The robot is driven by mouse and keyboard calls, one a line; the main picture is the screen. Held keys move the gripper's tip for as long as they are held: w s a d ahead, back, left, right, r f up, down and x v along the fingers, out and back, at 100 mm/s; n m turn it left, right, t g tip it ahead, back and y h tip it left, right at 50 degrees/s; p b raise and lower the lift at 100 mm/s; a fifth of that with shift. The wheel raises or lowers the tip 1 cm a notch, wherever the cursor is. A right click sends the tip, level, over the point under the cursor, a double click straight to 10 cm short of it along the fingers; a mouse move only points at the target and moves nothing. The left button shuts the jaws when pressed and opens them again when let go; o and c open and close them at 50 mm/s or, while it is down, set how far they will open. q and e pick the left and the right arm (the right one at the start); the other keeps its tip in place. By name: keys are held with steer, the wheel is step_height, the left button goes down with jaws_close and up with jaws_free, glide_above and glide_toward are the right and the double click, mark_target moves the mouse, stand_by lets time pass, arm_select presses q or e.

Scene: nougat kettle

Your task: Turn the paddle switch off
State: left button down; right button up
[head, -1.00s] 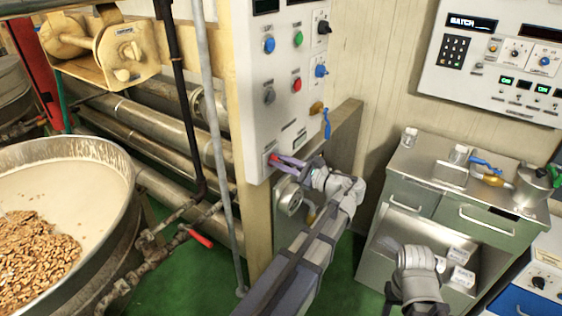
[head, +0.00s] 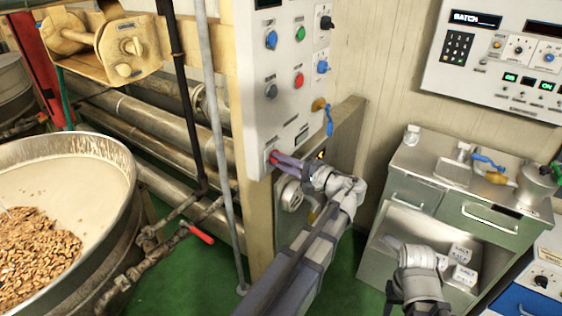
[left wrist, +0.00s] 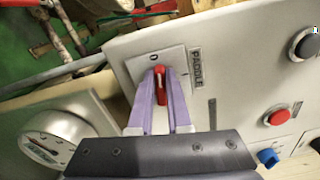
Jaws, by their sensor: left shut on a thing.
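The paddle switch (left wrist: 158,70) is a small red lever on a pale square plate, with a PADDLE label beside it and a 0 mark above it in the left wrist view. In the head view its red tip (head: 273,156) shows at the bottom of the white control panel (head: 262,120). My left gripper (left wrist: 160,76) has its purple fingers on either side of the red lever, shut on it. It also shows in the head view (head: 279,159). My right gripper (head: 391,241) is low at the right, away from the panel; its fingers are unclear.
A round dial gauge (left wrist: 48,140) is close beside the switch. Other knobs and a red button (left wrist: 277,117) sit on the same panel. A kettle of nuts (head: 95,150) stands at left, a metal cabinet (head: 405,190) at right.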

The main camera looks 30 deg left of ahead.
arm_select(q)
steer(key=shift+f+n, duration=0.15)
steer(key=shift+n, duration=0.85)
steer(key=c, duration=0.9)
jaws_free()
steer(key=shift+o, duration=0.2)
steer(key=shift+d, duration=0.1)
steer(key=d, duration=0.7)
steer(key=shift+s+d, duration=0.3)
steer(key=shift+s, duration=0.05)
